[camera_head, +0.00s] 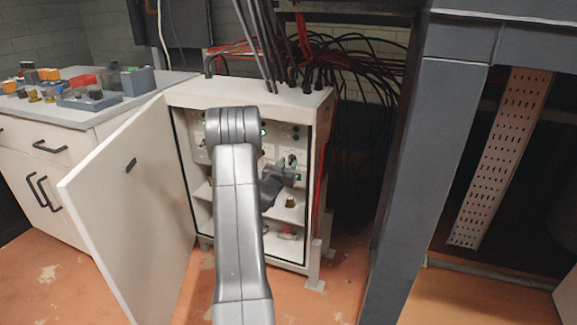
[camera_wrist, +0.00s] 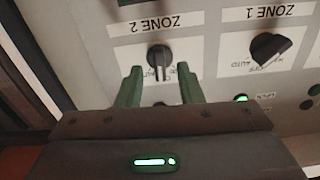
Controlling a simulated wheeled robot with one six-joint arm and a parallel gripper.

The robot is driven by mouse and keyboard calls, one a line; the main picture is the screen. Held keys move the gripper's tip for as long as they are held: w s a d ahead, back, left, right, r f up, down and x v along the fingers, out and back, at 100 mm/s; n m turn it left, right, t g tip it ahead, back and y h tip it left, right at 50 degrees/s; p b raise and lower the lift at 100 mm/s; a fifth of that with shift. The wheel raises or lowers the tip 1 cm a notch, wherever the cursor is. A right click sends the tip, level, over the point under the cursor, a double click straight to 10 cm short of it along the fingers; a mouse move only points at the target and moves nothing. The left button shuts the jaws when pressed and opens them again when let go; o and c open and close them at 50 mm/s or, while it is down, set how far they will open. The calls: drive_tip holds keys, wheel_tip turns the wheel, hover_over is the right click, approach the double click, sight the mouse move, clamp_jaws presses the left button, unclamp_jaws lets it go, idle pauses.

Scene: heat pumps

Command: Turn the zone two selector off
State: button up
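The zone two selector (camera_wrist: 159,56) is a dark knob on a white label plate, under upside-down "ZONE 2" lettering in the wrist view. Its handle stands about vertical in the picture. My gripper (camera_wrist: 159,73) is open, with one green finger on each side of the knob's lower part and gaps to both. I cannot tell how far the fingertips are from the panel. In the head view my gripper (camera_head: 287,172) is inside the open cabinet, and my arm hides much of the panel.
The zone one selector (camera_wrist: 270,48) sits right of it, its handle tilted. A green lamp (camera_wrist: 240,98) glows below. The white cabinet (camera_head: 250,97) has its door (camera_head: 135,205) swung open to the left. A counter (camera_head: 75,112) with small items stands left; a grey post (camera_head: 425,150) stands right.

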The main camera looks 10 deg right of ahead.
drive_tip(key=shift+w+d, duration=0.35)
drive_tip(key=shift+w, duration=0.1)
clamp_jaws()
drive_tip(key=shift+n, duration=0.3)
unclamp_jaws()
drive_tip(key=shift+a, duration=0.1)
